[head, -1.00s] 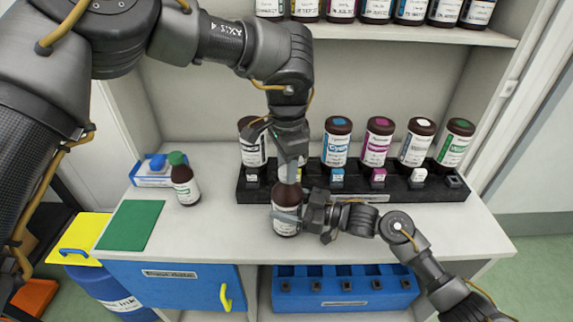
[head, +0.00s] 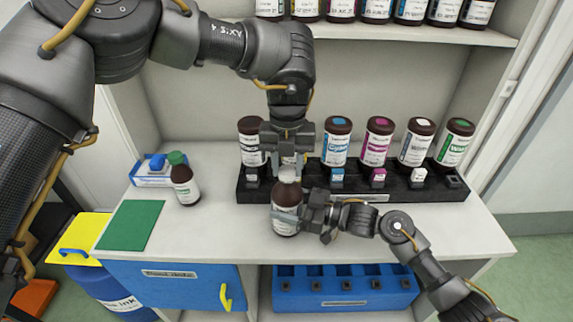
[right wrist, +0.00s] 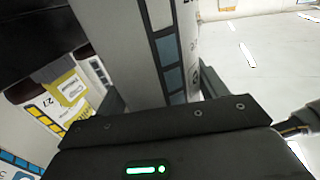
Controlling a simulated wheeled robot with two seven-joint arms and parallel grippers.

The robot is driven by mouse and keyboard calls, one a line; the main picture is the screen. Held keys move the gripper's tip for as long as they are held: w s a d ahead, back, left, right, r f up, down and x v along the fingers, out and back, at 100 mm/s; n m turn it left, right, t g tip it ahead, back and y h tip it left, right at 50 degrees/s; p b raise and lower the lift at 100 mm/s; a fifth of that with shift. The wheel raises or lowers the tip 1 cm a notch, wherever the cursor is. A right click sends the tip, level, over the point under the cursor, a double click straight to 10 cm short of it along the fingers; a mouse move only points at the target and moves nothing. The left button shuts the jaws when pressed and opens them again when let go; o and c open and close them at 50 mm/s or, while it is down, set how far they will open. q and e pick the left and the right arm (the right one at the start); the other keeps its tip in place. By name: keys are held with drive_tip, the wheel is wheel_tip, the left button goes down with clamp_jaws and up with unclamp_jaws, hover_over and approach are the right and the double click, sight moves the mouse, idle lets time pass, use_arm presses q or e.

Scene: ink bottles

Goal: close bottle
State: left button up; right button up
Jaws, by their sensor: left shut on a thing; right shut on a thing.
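A brown ink bottle (head: 285,222) with a white label stands upright near the front edge of the counter. My right gripper (head: 303,213) is shut around its body from the right. The bottle's label fills the middle of the right wrist view (right wrist: 140,45). A pale cap (head: 288,173) sits at the top of the bottle. My left gripper (head: 288,158) points straight down from above and is shut on the cap. Whether the cap is fully seated on the neck cannot be told.
A black rack (head: 400,192) with several ink bottles stands close behind. A green-capped bottle (head: 184,182), a blue-and-white box (head: 152,178) and a green mat (head: 132,225) lie to the left.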

use_arm(q)
drive_tip(key=m, duration=1.4)
drive_tip(key=o, duration=1.2)
drive_tip(key=shift+c, duration=0.2)
drive_tip(key=shift+r, duration=0.1)
wheel_tip(320, 180, up, 12)
